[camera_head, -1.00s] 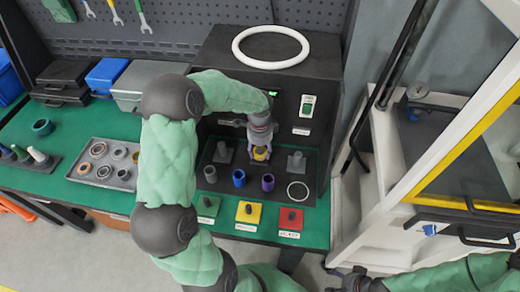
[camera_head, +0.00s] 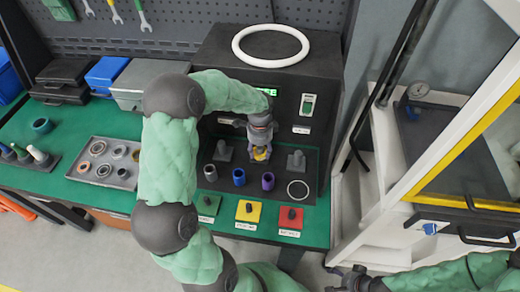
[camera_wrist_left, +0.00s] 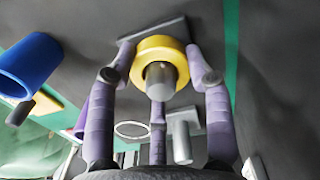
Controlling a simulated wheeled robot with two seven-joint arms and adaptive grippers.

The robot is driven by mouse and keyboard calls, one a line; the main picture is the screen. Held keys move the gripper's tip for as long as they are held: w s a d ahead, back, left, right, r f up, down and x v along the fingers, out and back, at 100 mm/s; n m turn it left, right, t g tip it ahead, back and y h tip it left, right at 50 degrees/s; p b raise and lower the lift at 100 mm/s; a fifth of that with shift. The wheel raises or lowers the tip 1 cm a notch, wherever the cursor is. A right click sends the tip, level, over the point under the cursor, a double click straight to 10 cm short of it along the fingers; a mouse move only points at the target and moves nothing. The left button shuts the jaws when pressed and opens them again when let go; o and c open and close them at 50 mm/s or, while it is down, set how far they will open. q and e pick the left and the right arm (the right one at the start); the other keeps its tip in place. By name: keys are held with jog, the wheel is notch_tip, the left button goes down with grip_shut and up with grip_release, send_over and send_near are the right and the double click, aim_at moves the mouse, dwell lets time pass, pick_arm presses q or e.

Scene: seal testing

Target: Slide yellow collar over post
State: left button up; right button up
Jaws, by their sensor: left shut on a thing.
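The yellow collar (camera_head: 261,155) is at the middle of the black fixture plate, under my left gripper (camera_head: 261,150). In the left wrist view the collar (camera_wrist_left: 150,50) sits around a grey post (camera_wrist_left: 159,82), whose round end sticks out through it towards the camera. My left gripper (camera_wrist_left: 160,78) is shut on the collar, with purple-grey fingers at its sides. The square base of the post shows behind the collar; how far down the collar sits is hard to tell. My right gripper (camera_head: 348,277) is at the bottom edge, its fingers too dark to read.
Grey posts stand left (camera_head: 223,151) and right (camera_head: 296,161) of the collar. In front are a grey sleeve (camera_head: 210,173), blue sleeve (camera_head: 239,177), purple sleeve (camera_head: 267,181) and white ring (camera_head: 298,190). A dark machine (camera_head: 320,75) rises behind. A parts tray (camera_head: 80,180) lies left.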

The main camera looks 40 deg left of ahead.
dwell(0.5)
pick_arm(q)
jog(key=o, duration=1.5)
jog(key=shift+f, duration=0.1)
notch_tip(320, 180, up, 9)
jog(key=p, duration=0.7)
jog(key=shift+w, duration=0.1)
